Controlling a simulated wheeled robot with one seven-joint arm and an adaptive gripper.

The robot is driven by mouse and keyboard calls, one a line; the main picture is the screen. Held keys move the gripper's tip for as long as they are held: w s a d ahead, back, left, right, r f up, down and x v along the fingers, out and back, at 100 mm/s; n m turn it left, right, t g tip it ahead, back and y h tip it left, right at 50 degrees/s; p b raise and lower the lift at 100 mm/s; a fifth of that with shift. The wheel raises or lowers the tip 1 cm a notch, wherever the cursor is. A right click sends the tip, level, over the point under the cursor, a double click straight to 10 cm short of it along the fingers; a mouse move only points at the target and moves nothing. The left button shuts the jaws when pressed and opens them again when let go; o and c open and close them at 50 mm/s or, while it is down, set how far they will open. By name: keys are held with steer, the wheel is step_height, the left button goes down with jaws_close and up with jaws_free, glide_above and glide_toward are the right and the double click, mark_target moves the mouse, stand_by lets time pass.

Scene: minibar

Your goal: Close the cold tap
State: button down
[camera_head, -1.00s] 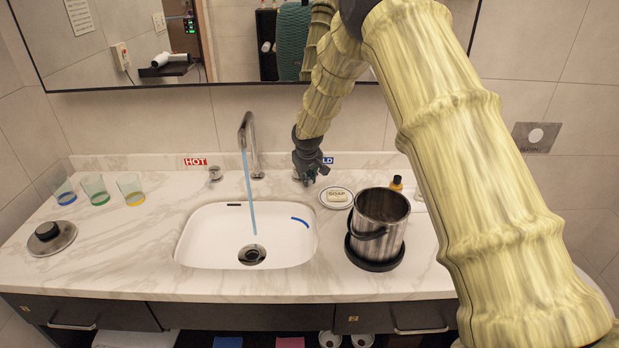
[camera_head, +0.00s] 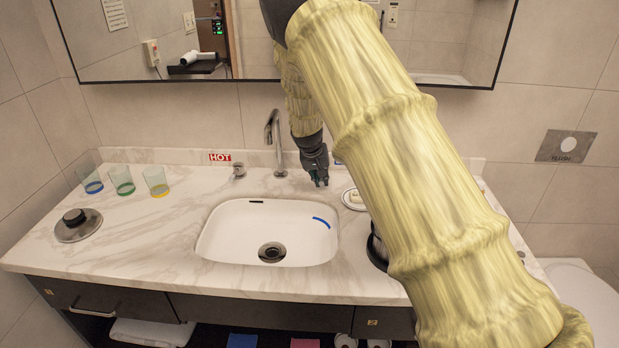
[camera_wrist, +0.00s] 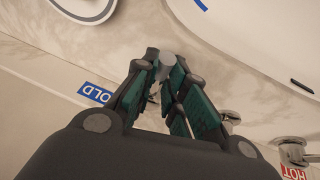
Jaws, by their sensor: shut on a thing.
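My gripper (camera_head: 318,182) reaches down to the counter just right of the faucet (camera_head: 275,135). In the wrist view my gripper (camera_wrist: 166,78) has its teal-padded fingers closed around the grey knob of the cold tap (camera_wrist: 164,68). The fingers cover most of the tap, and it is hidden behind my gripper in the head view. The blue COLD label (camera_wrist: 94,93) is partly covered by a finger. No water stream shows below the faucet spout.
The white sink (camera_head: 225,215) lies in front of the faucet. The hot tap (camera_head: 238,171) stands left of it under the HOT label (camera_head: 219,157). A soap dish (camera_head: 352,201) is right of my gripper. Several glasses (camera_head: 122,181) stand far left.

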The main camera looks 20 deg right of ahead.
stand_by(0.3)
steer(key=c, duration=1.5)
jaws_free()
steer(key=v, duration=1.2)
